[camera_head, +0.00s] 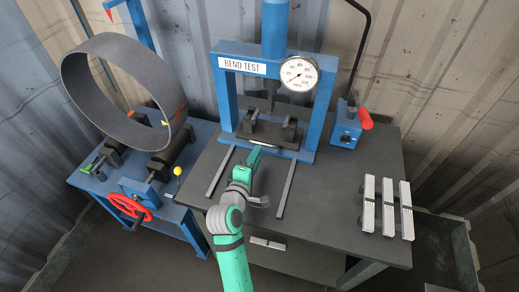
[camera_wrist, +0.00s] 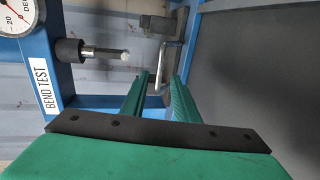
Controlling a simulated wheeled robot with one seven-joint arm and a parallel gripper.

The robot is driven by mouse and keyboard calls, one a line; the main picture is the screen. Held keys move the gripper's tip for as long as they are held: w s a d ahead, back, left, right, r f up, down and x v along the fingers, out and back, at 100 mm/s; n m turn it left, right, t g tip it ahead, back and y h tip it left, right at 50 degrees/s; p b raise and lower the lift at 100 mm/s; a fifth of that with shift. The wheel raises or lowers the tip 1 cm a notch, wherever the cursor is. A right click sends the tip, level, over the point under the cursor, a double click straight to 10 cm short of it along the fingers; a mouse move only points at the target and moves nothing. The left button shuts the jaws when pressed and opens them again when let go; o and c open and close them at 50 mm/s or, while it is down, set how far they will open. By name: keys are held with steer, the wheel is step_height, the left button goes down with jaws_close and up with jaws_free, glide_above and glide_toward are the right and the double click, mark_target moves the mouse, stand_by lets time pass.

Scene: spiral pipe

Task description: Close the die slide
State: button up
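The die slide (camera_head: 268,136) is a dark plate with two upright supports, sitting at the foot of the blue bend-test press under its plunger. My gripper (camera_head: 256,150) reaches to its front edge from the front. In the wrist view my two green fingers (camera_wrist: 160,76) stand apart with a gap between them. A thin grey metal handle (camera_wrist: 165,62) shows at and beyond the gap between the fingertips. I cannot tell whether a finger touches it.
Two grey rails, left (camera_head: 221,172) and right (camera_head: 287,190), run forward on the dark table (camera_head: 335,205). The press frame (camera_head: 228,98) stands around the die. Several pale bars (camera_head: 388,207) lie front right. A pipe roller stands left.

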steer(key=shift+v, duration=1.15)
